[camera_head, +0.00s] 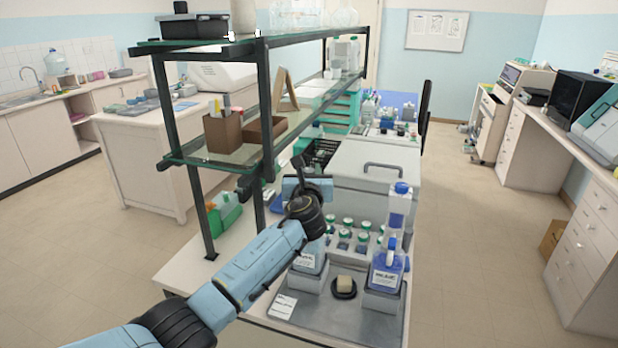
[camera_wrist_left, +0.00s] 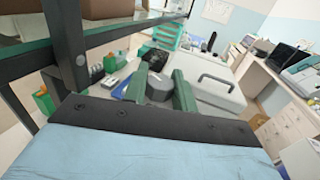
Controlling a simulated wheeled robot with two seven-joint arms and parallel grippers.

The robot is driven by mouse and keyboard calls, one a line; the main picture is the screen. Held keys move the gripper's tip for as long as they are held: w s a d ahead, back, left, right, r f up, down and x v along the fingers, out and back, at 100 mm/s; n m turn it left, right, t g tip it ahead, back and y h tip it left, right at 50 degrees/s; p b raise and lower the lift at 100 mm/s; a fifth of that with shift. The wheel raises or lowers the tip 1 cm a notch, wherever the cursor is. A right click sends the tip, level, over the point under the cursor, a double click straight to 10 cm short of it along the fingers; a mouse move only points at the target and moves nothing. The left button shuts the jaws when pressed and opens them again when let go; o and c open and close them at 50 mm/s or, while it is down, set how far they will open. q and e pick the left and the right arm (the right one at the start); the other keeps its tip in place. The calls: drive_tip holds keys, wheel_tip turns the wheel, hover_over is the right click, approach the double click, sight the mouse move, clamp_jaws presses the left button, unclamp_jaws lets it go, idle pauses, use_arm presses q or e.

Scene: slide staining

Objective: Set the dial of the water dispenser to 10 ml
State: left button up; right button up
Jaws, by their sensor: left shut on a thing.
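A dispenser bottle (camera_head: 308,262) with a white label stands on a grey block at the left of the metal tray. Its upper part is hidden behind my left arm and gripper. My left gripper (camera_head: 306,188) is above this bottle. In the left wrist view, the two green fingers of my left gripper (camera_wrist_left: 159,92) are on either side of a dark grey round part (camera_wrist_left: 159,84), which looks like the dispenser's dial or head. The dial's setting cannot be read. My right gripper is not in view.
A second dispenser bottle with blue liquid (camera_head: 386,268) stands at the tray's right. A rack of green-capped bottles (camera_head: 352,243) is between and behind. A glass shelf on a dark frame (camera_head: 225,160) stands close at the left. A grey lidded box (camera_head: 375,178) is behind.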

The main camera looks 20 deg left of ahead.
use_arm(q)
drive_tip(key=n+g+y+b, duration=0.2)
drive_tip(key=n+y, duration=0.1)
drive_tip(key=y, duration=0.2)
drive_tip(key=shift+f+b, duration=0.15)
drive_tip(key=shift+b, duration=0.2)
drive_tip(key=shift+n+g+y+b, duration=1.2)
drive_tip(key=shift+n+y+b, duration=0.2)
drive_tip(key=shift+y+b, duration=0.1)
drive_tip(key=o, duration=1)
drive_tip(key=v, duration=1.3)
drive_tip(key=shift+r, duration=0.2)
